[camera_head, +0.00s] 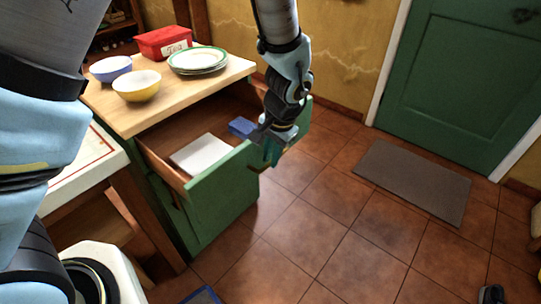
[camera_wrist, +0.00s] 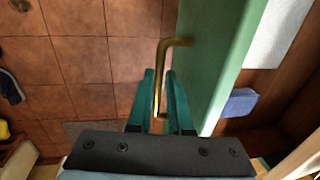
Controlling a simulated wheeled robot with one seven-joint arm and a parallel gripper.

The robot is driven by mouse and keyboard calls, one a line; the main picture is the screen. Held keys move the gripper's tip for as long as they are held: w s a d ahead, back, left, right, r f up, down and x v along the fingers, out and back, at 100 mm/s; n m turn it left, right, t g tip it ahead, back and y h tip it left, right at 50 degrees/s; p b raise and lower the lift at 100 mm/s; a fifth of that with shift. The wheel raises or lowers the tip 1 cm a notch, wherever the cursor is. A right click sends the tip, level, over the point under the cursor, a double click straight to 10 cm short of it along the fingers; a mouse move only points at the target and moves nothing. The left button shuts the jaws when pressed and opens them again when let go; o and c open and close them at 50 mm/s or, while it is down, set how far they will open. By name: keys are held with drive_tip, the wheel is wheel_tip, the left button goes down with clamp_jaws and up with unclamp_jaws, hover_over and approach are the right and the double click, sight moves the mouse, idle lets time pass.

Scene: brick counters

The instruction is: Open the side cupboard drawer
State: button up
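The side cupboard (camera_head: 190,218) is green with a wooden top. Its upper drawer (camera_head: 225,186) stands pulled well out, with a white flat item (camera_head: 200,153) and a blue item (camera_head: 241,127) inside. My gripper (camera_head: 272,150) is at the outer face of the drawer front, near its far end. In the wrist view, the teal fingers (camera_wrist: 160,85) lie on both sides of the brass handle (camera_wrist: 162,60) and appear shut on it. The green drawer front (camera_wrist: 222,60) is just right of the fingers. The handle is hidden in the head view.
On the cupboard top (camera_head: 155,110) are a yellow bowl (camera_head: 137,87), a blue bowl (camera_head: 110,68), stacked plates (camera_head: 198,59) and a red box (camera_head: 163,41). The tiled floor (camera_head: 330,225) before the drawer is clear. A grey mat (camera_head: 412,180) lies by the green door (camera_head: 470,80).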

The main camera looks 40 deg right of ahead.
drive_tip(key=o, duration=0.4)
drive_tip(key=shift+r, duration=0.1)
drive_tip(key=r, duration=0.3)
drive_tip(key=s+r, duration=0.1)
drive_tip(key=r, duration=0.3)
drive_tip(key=s+r, duration=0.1)
drive_tip(key=r, duration=0.2)
drive_tip(key=shift+d+r, duration=0.2)
drive_tip(key=w+a+r+n+g+p, duration=0.1)
drive_tip(key=w+a+r+n+p, duration=0.2)
drive_tip(key=w+a, duration=0.5)
drive_tip(key=w+a+r+n, duration=0.35)
drive_tip(key=w+a, duration=0.35)
drive_tip(key=a, duration=0.3)
drive_tip(key=a+r+n+p, duration=0.1)
drive_tip(key=a+n, duration=0.1)
drive_tip(key=a, duration=0.5)
drive_tip(key=a+r+n+p, duration=0.1)
drive_tip(key=a+n, duration=0.2)
drive_tip(key=a, duration=0.4)
drive_tip(key=a+r+n+p, duration=0.1)
drive_tip(key=a+r+n, duration=0.1)
drive_tip(key=a, duration=0.6)
drive_tip(key=shift+w+n+h+p, duration=0.3)
drive_tip(key=shift+n+p, duration=0.05)
drive_tip(key=shift+n, duration=0.3)
